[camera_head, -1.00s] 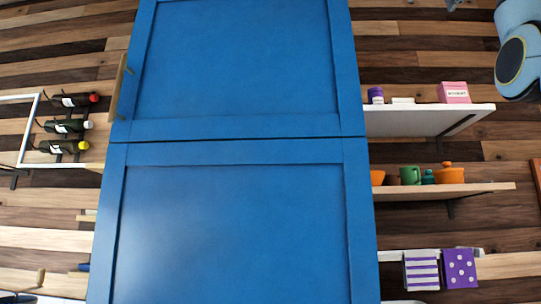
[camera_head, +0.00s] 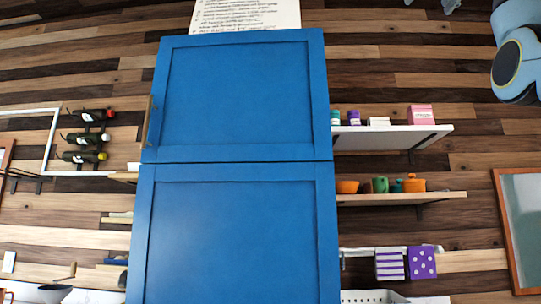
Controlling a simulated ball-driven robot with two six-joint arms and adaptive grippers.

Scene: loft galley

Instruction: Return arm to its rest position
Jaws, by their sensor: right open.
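My right gripper (camera_head: 432,4) shows only in part at the top edge, right of centre, as grey finger pieces set apart. It is open, and I see nothing between the fingers. My right arm (camera_head: 515,62), light blue with a dark round joint cap, hangs at the upper right corner. My left gripper and left arm are out of view.
A tall blue two-door cabinet (camera_head: 240,95) fills the middle. Wall shelves (camera_head: 395,137) with jars and pots stand right of it, above two purple towels (camera_head: 421,262). A wine rack (camera_head: 52,140) is at left, a framed board (camera_head: 522,230) at right.

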